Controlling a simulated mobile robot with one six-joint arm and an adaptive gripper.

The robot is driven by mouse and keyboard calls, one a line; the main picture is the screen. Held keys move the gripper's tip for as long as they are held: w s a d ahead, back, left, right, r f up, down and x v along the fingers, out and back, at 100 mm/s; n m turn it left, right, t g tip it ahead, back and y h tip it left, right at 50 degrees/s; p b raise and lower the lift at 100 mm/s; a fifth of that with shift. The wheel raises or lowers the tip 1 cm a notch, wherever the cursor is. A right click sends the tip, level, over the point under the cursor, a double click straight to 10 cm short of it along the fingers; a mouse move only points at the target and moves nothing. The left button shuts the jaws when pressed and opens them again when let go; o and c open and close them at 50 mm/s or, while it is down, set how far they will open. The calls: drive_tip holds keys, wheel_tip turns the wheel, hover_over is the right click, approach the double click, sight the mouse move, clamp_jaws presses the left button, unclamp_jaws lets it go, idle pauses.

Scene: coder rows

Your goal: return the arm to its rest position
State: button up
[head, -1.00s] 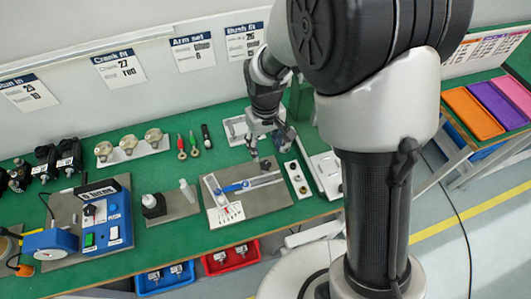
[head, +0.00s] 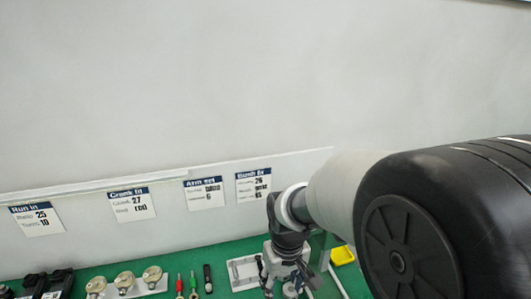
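My arm fills the right of the head view, its large black and white joint close to the camera. My wrist reaches down past the bench's back edge area. My gripper (head: 288,289) is at the bottom of the view, over the green bench (head: 225,252), just right of a white frame-like tray (head: 243,272). Its fingertips are small and partly cut off by the lower edge, so I cannot tell whether they are open or shut, or whether they hold anything.
A yellow bin (head: 342,256) is right of my wrist. Red (head: 180,286), green (head: 193,284) and black (head: 207,278) handled tools stand left of the tray. Metal round parts (head: 124,282) and black units (head: 48,282) are farther left. Label cards (head: 131,204) hang on the wall behind.

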drive_tip(key=s+d+r+m+t, duration=0.2)
drive_tip(key=s+d+r, duration=0.3)
drive_tip(key=s+r, duration=0.2)
drive_tip(key=s+d+r+m+t, duration=0.1)
drive_tip(key=s+d+r, duration=0.4)
drive_tip(key=s, duration=0.6)
wheel_tip(320, 180, up, 2)
drive_tip(key=shift+m+t, duration=0.4)
drive_tip(key=shift+m, duration=0.2)
